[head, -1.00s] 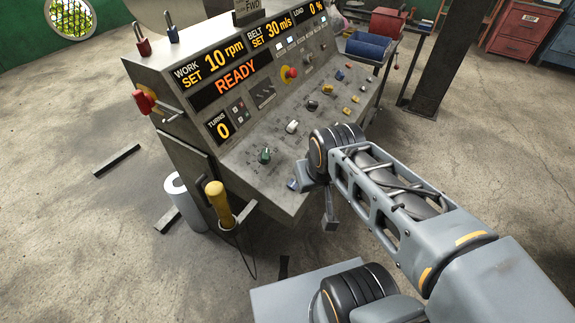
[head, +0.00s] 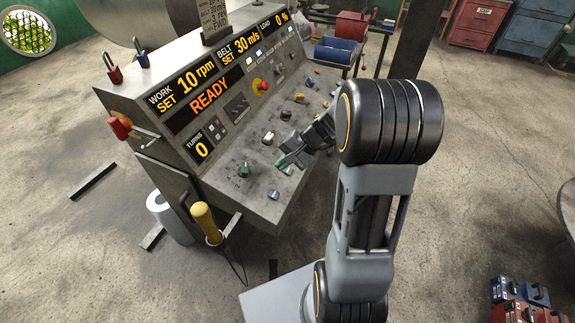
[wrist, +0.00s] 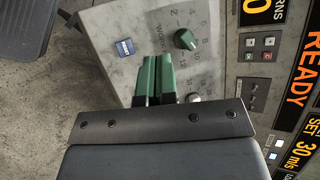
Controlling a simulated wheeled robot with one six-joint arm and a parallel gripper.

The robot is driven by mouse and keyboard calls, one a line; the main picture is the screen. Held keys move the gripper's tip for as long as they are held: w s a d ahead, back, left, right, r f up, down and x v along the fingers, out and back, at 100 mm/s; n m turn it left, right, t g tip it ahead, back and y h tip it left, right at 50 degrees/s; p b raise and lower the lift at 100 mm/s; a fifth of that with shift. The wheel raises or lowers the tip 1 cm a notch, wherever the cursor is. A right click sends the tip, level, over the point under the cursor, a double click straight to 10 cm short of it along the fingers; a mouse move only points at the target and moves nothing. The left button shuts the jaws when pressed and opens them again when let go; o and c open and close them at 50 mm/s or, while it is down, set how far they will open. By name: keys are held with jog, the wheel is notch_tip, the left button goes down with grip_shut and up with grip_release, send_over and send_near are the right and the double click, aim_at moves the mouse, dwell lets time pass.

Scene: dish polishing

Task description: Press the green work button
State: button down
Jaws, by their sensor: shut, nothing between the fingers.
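The control panel (head: 225,178) carries a green knob (head: 244,170) at its lower left, ringed by dial numbers in the wrist view (wrist: 186,39). I cannot make out a separate green work button; one may be hidden behind my gripper. My gripper (head: 284,166) has two green fingers, shut together and empty. They are over the lower panel, right of the green knob in the head view.
The blue button (head: 273,194) sits near the panel's front edge, and a white knob (head: 268,138) is farther back. A yellow-handled tool (head: 205,222) hangs at the front. A red emergency button (head: 262,86) is higher up. The display reads READY (head: 211,92).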

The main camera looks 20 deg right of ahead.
jog(key=w+d+f+m+t+y+p, duration=0.1)
jog(key=w+d+f+m+t+p, duration=0.1)
jog(key=w+d+f+m+t, duration=0.3)
jog(key=w+d+m, duration=0.1)
jog(key=d+m, duration=0.1)
jog(key=d, duration=0.2)
jog(key=shift+w+d+f+y, duration=0.15)
jog(key=shift+w+f+y, duration=0.2)
jog(key=shift+y, duration=0.05)
jog(key=shift+f, duration=0.1)
jog(key=b, duration=0.4)
send_over(291, 173)
jog(key=f, duration=0.7)
jog(key=shift+s+d+f, duration=0.2)
jog(key=shift+s+d, duration=0.1)
jog(key=shift+d, duration=0.05)
jog(key=shift+w+a+f+b, duration=0.2)
jog(key=shift+f+b, duration=0.15)
jog(key=shift+b, duration=0.2)
jog(key=shift+f, duration=0.1)
dwell(0.5)
jog(key=shift+w+f+b, duration=0.1)
jog(key=shift+f+b, duration=0.2)
jog(key=shift+b, duration=0.35)
